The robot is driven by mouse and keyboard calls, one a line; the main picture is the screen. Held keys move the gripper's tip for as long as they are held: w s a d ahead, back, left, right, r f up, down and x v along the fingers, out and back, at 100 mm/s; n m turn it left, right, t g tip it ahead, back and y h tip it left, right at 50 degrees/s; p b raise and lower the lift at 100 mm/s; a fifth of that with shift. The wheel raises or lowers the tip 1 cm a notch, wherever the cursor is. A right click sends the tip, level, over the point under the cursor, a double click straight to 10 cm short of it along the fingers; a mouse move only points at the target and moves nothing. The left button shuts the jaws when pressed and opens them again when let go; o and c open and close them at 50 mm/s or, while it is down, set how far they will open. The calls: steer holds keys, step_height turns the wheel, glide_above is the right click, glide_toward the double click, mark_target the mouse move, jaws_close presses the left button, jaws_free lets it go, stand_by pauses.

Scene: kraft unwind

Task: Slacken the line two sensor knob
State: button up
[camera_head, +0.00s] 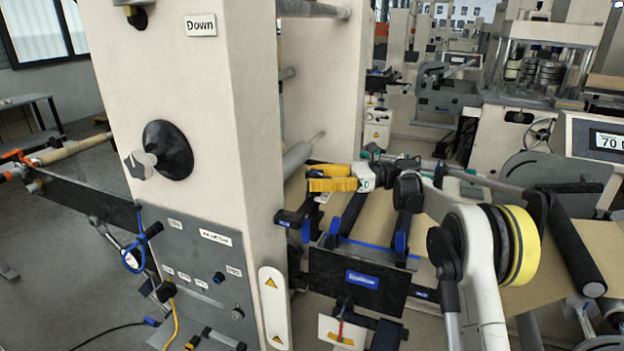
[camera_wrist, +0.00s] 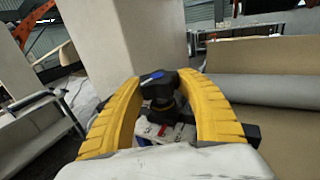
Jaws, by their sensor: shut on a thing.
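A black knob with a blue mark (camera_wrist: 158,78) stands between my two yellow fingers in the wrist view, on a dark neck above a pale block with small labels (camera_wrist: 165,132). My gripper (camera_wrist: 158,88) is shut on this knob, one finger on each side. In the head view my gripper (camera_head: 318,178) reaches left, close to the right side of the cream column (camera_head: 215,120). The fingers hide most of the knob there. I cannot read a line number beside it.
A dark bracket with a blue label (camera_head: 372,279) lies below my arm. Brown kraft paper (camera_head: 535,255) runs to the right, past a black roller (camera_head: 570,245). The column carries a large black knob (camera_head: 172,150) and a grey control panel (camera_head: 200,265).

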steer(key=shift+d, duration=0.1)
stand_by(0.3)
steer(key=o, duration=1.2)
steer(key=shift+d, duration=0.1)
steer(key=shift+o, duration=0.2)
steer(key=w+d, duration=0.1)
steer(key=d, duration=1)
steer(key=shift+w+d, duration=0.25)
steer(key=shift+d, duration=0.15)
steer(key=shift+r, duration=0.1)
